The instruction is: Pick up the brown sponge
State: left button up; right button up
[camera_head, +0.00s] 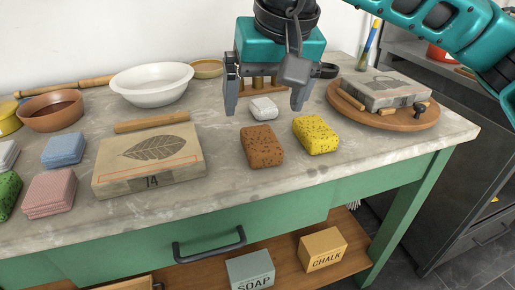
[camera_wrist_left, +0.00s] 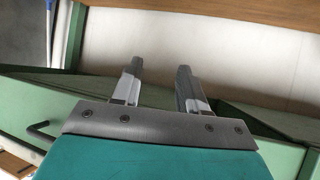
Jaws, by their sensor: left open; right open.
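The brown sponge (camera_head: 262,147) lies flat on the stone tabletop, near the middle of the head view. My right gripper (camera_head: 269,108) is open and empty above the table, its fingers pointing down, and in the picture it sits just above the brown sponge. A white block (camera_head: 263,108) shows between its fingers; I cannot tell its distance from them. A yellow sponge (camera_head: 316,135) lies to the right of the brown one. My left gripper (camera_wrist_left: 158,75) shows only in the left wrist view, open and empty, with a green frame beyond it.
A white bowl (camera_head: 151,84) stands at the back.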

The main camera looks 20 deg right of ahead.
jog(key=d, duration=0.1)
jog(key=b, duration=0.2)
send_over(260, 135)
jog(key=s, duration=0.3)
jog(key=shift+h, duration=0.4)
jog(key=f, duration=0.5)
jog(key=shift+w+d+f, duration=0.2)
jog(key=shift+d, duration=0.1)
jog(key=shift+x, duration=0.75)
jog(key=x, duration=0.1)
jog(key=b+x, duration=0.1)
jog(key=x, duration=0.2)
jog(key=shift+w+a+f, duration=0.2)
jog(key=shift+w+a, duration=0.15)
pick_arm(q)
jog(key=shift+w+d+f, duration=0.1)
jog(key=shift+d+f, duration=0.55)
jog(key=shift+f, duration=0.35)
pick_arm(e)
jog(key=shift+t, duration=0.3)
jog(key=c, duration=1)
pick_arm(q)
jog(key=shift+a, duration=0.15)
pick_arm(e)
jog(key=shift+c, duration=0.2)
